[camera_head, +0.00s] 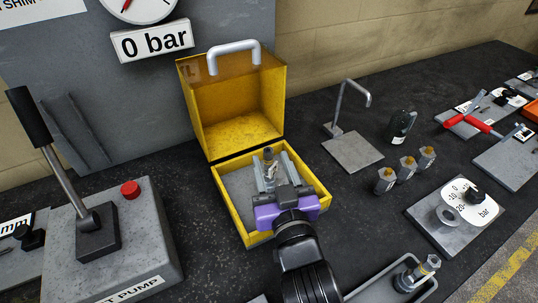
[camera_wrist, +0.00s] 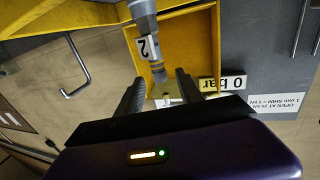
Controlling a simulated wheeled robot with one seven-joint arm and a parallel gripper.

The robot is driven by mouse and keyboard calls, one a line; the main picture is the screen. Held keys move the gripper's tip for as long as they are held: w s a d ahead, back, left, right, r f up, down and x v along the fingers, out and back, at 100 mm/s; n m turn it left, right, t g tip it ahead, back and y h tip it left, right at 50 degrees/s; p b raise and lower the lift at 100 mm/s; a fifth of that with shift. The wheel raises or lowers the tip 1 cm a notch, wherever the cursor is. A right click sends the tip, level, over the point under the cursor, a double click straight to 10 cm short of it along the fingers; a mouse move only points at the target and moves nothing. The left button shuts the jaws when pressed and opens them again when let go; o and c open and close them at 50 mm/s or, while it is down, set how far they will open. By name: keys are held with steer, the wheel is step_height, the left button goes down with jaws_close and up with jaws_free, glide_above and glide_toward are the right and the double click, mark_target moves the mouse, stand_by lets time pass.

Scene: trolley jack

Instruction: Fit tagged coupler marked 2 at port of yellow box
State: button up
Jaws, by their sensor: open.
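The yellow box (camera_head: 222,189) stands open with its lid (camera_head: 236,115) raised at the back. A grey coupler (camera_head: 269,156) stands roughly upright inside it. In the wrist view this coupler (camera_wrist: 143,12) carries a white tag marked 2 (camera_wrist: 148,46) and has a brass-coloured end. My gripper (camera_head: 270,170) is over the box, its fingers open on either side of the coupler. In the wrist view my gripper (camera_wrist: 160,82) shows a gap between its fingers. The port is not clearly visible, and I cannot tell whether the coupler is seated in it.
A second tagged coupler (camera_head: 418,273) stands at a tray at the front right. Several small brass-topped fittings (camera_head: 407,166) stand right of the box. A pump (camera_head: 110,240) with a lever is left. The gauge sign (camera_head: 152,40) reads 0 bar.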

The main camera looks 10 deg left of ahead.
steer(key=v, duration=0.4)
stand_by(0.5)
